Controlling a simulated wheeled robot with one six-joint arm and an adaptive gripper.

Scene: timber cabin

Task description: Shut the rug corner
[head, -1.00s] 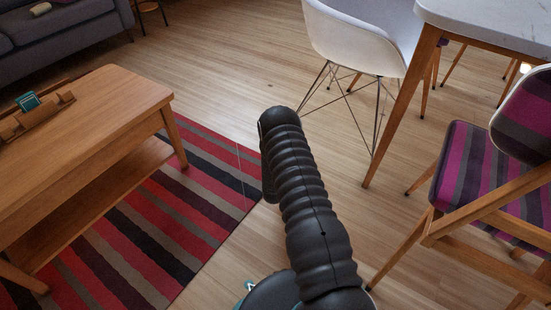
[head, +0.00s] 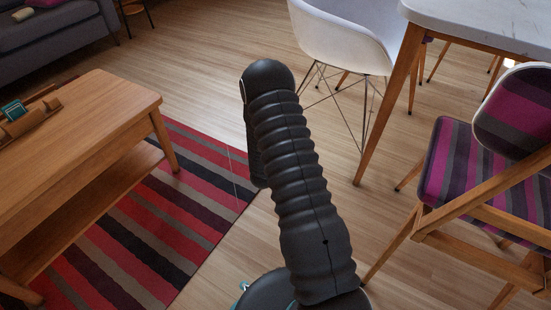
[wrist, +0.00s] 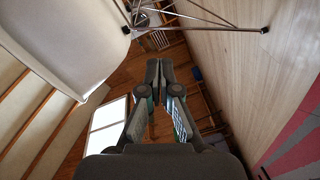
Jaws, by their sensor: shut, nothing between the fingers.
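The striped red, black and grey rug (head: 150,225) lies on the wood floor at the left of the head view. A thin pale line crosses it near its right corner, and my arm hides part of that corner. I cannot tell whether the corner is folded or flat. The rug's edge also shows at the lower right of the wrist view (wrist: 298,148). My gripper (wrist: 160,70) is shut and empty in the wrist view, apart from the rug. In the head view my gripper is hidden behind my arm.
A wooden coffee table (head: 85,125) stands on the rug. A white chair (head: 342,38) with wire legs, a marble-topped table (head: 485,30) and a striped chair (head: 455,170) stand at the right. A grey sofa (head: 60,45) is at the far left. Bare floor lies between.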

